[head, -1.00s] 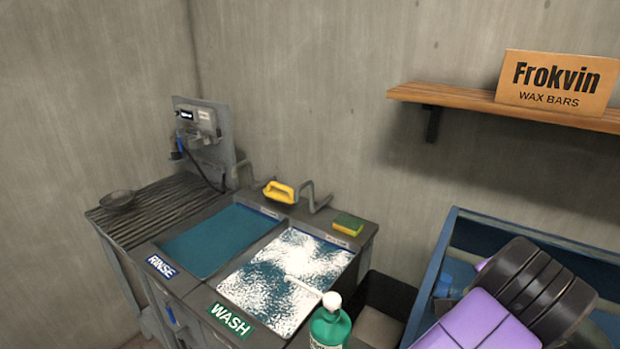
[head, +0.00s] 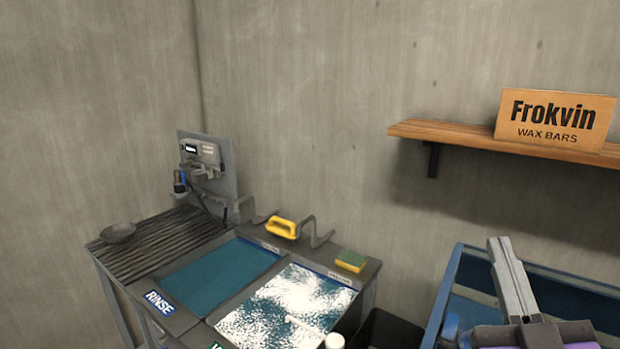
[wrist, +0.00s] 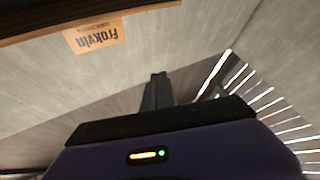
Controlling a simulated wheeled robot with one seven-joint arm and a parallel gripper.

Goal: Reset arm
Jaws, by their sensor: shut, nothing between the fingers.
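My gripper (head: 511,279) is at the lower right of the head view, pointing up, with its grey fingers together and nothing between them. It is in front of the blue-framed bin or cart and below the wooden shelf. In the wrist view, my gripper's fingers (wrist: 158,90) show as a dark, closed pair at the middle. The rest of my arm is mostly cut off by the lower edge of the head view.
The shelf (head: 465,143) holds a Frokvin box (head: 555,120). The sink station at left has a rinse basin (head: 215,277), a foamy wash basin (head: 285,308), a yellow-handled brush (head: 282,228), a sponge (head: 351,261) and a bowl (head: 118,232) on the drainboard. A blue frame (head: 447,290) stands at right.

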